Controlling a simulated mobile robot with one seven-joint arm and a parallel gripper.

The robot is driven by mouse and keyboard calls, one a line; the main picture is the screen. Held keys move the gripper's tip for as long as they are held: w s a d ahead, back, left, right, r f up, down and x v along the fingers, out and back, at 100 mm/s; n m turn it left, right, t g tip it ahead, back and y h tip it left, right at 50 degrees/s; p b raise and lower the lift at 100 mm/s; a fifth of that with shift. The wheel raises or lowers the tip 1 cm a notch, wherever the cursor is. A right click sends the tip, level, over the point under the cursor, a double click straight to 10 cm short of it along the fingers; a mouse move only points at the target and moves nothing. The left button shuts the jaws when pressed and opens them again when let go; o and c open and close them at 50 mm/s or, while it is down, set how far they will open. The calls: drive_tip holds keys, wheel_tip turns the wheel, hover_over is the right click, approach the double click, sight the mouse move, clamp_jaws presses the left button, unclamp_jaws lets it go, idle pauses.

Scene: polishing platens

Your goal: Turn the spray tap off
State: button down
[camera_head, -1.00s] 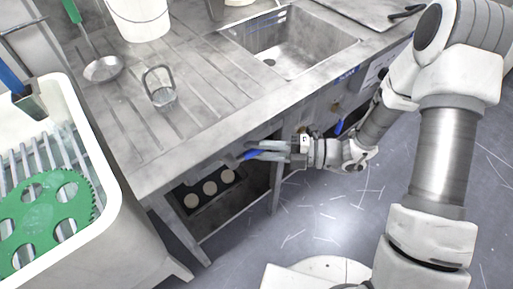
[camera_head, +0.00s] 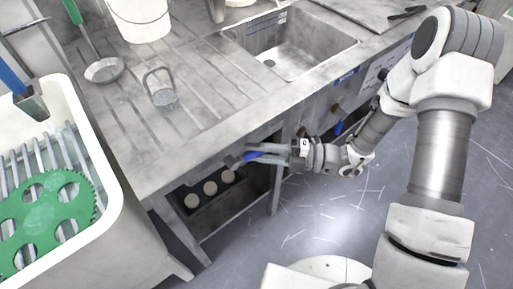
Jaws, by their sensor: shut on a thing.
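A blue tap lever (camera_head: 252,156) shows under the front edge of the steel sink bench, left of the sink. My gripper (camera_head: 258,153) reaches in from the right, its fingers shut on this lever. The fingers hide part of the lever, and the valve body behind it is hard to make out. A second blue lever (camera_head: 338,128) hangs further right on the bench front, apart from my gripper. I cannot read which tap is the spray tap.
The bench (camera_head: 215,118) overhangs my gripper. A sink (camera_head: 290,50), wire-handled holder (camera_head: 161,92) and white bucket (camera_head: 140,22) are above. A white tub (camera_head: 112,190) with a green disc (camera_head: 45,215) stands left. A low shelf holds round pieces (camera_head: 210,188). Floor is clear at right.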

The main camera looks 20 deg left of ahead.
drive_tip(key=shift+s+f+m+y+p, duration=0.15)
drive_tip(key=shift+f+m+y+p, duration=0.45)
drive_tip(key=shift+m+y, duration=0.3)
drive_tip(key=s+a+f+m+t+y+b, duration=0.2)
drive_tip(key=m+t, duration=0.5)
drive_tip(key=m, duration=0.3)
drive_tip(key=s+a+f+m+t+y+b, duration=0.1)
drive_tip(key=s+f+m+t+y+b, duration=0.1)
drive_tip(key=m+t, duration=0.4)
drive_tip(key=shift+s+a+f+m+t+y+b, duration=0.3)
drive_tip(key=shift+s+a+m+t+y, duration=0.25)
drive_tip(key=shift+m, duration=1.35)
drive_tip(key=shift+s+d, duration=0.15)
drive_tip(key=c, duration=0.7)
unclamp_jaws()
drive_tip(key=shift+r, duration=0.1)
drive_tip(key=shift+c, duration=0.2)
